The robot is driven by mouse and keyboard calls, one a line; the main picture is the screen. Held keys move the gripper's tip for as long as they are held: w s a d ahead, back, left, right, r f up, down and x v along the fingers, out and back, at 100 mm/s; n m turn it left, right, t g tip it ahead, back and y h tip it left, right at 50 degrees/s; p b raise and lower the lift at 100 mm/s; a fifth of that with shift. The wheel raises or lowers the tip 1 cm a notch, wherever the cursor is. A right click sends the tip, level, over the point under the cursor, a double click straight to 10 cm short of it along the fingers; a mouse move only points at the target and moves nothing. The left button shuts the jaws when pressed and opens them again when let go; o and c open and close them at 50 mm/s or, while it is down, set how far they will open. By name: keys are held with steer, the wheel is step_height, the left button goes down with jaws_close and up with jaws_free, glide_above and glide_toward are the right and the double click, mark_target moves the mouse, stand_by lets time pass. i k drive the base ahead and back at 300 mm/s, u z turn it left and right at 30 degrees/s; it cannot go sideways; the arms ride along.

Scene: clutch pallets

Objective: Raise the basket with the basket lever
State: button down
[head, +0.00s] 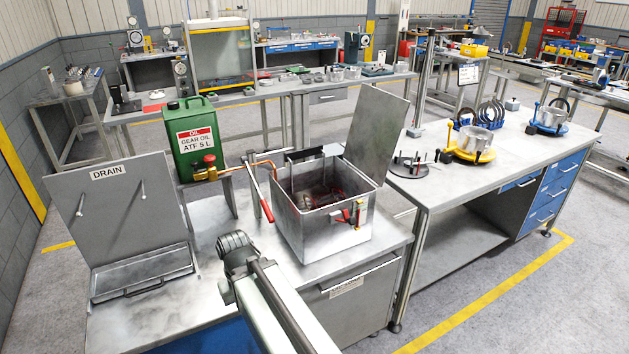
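An open grey metal tank (322,228) stands on the bench, its lid (377,132) raised at the back right. Inside, low down, reddish wire shapes that look like the basket (317,197) show; details are unclear. A long lever with a red handle (265,205) leans down along the tank's left side and looks like the basket lever. A smaller red handle (352,212) sits on the tank's front. My arm reaches in from the bottom, and its dark end (237,250) is in front of and left of the tank, apart from the lever. My gripper's fingers cannot be made out.
A green oil can (194,139) with a brass valve and copper pipe stands behind left of the tank. A tilted drain panel (118,208) and tray (142,273) are at left. A second bench (450,185) with fixtures stands at right, beyond a narrow gap.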

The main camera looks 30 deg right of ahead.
mark_target(244, 159)
steer(key=z, duration=0.4)
steer(key=k, duration=0.6)
steer(key=u, duration=0.6)
steer(key=i, duration=1.25)
steer(key=u, duration=0.75)
steer(key=k, duration=0.85)
steer(key=u, duration=0.2)
steer(key=i, duration=0.85)
steer(key=z, duration=0.1)
